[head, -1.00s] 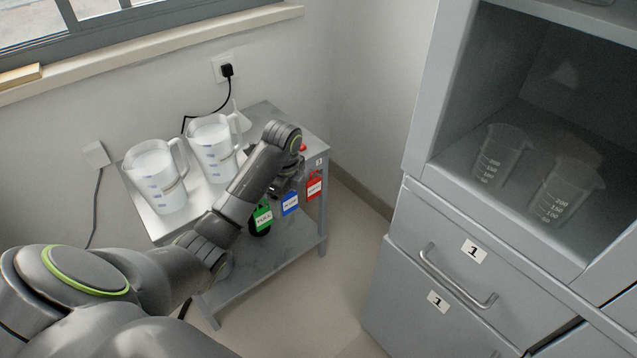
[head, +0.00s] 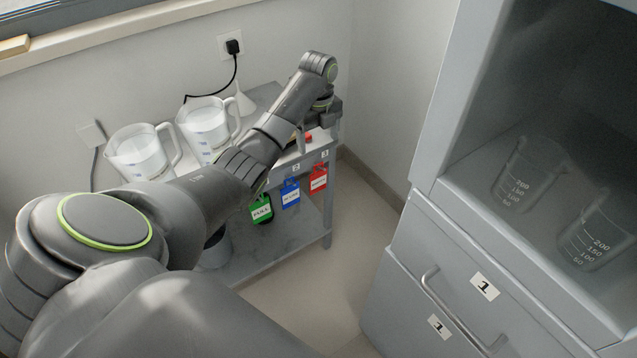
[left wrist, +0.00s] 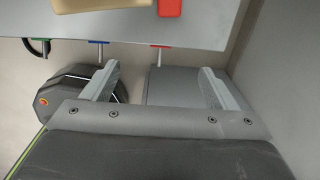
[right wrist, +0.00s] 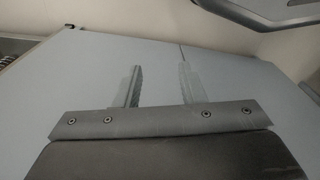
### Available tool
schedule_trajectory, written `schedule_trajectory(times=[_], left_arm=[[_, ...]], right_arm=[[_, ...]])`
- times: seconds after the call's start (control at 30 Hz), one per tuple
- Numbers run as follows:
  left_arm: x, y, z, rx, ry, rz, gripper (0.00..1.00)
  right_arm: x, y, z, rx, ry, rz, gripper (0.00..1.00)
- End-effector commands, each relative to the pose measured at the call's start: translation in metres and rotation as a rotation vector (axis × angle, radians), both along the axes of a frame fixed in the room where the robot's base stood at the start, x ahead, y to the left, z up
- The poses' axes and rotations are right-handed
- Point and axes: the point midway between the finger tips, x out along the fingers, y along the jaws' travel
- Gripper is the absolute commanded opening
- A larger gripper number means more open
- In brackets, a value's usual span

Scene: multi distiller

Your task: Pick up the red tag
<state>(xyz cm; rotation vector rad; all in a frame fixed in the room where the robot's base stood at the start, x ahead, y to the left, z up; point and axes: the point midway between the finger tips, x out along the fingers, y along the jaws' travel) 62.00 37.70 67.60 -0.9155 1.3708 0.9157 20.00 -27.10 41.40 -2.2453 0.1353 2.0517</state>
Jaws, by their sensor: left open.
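The red tag (head: 318,178) hangs at the front edge of the small grey table, right of a blue tag (head: 290,193) and a green tag (head: 261,208). In the left wrist view the red tag (left wrist: 159,47) shows only as a thin red edge by a pale peg, between the finger lines and just beyond the tips. My left gripper (left wrist: 159,72) is open and empty. In the head view my left gripper (head: 302,138) is partly hidden by its arm, above the tag. My right gripper (right wrist: 160,80) is open and empty, facing a grey panel.
A red object (left wrist: 169,8) lies near the table edge. A grey cabinet (head: 480,225) with beakers stands right. The floor between is clear.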

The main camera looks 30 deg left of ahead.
Motion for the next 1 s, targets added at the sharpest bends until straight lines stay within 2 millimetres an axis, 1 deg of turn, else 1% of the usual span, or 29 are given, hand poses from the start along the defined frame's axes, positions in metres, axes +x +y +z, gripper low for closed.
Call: schedule_trajectory(times=[0.03, 0.1, 0.2, 0.47, 0.6, 0.7, 0.8, 1.0], left_arm=[[-0.001, -0.001, -0.013, -0.002, 0.004, -0.001, 0.8], [-0.001, -0.001, -0.028, -0.001, 0.004, 0.0, 0.8], [0.0, 0.0, -0.043, 0.0, 0.002, 0.001, 0.8], [0.0, 0.0, -0.063, -0.001, 0.001, 0.0, 0.8], [0.0, -0.001, -0.086, -0.001, 0.003, 0.0, 0.8], [0.0, 0.0, -0.099, 0.0, 0.002, 0.0, 0.8], [0.0, 0.0, -0.106, 0.001, 0.001, 0.0, 0.8], [0.0, 0.0, -0.108, 0.001, 0.0, -0.001, 0.8]], right_arm=[[0.001, 0.001, 0.004, 0.004, -0.003, -0.001, 0.36], [0.001, 0.003, 0.011, 0.009, -0.008, -0.002, 0.36], [0.002, 0.004, 0.017, 0.016, -0.019, -0.003, 0.36], [0.007, 0.006, 0.021, 0.026, -0.046, -0.003, 0.36], [0.011, 0.007, 0.027, 0.036, -0.081, -0.002, 0.36], [0.014, 0.009, 0.032, 0.045, -0.103, -0.001, 0.36], [0.015, 0.01, 0.036, 0.05, -0.117, 0.001, 0.36], [0.016, 0.01, 0.038, 0.052, -0.121, 0.001, 0.36]])
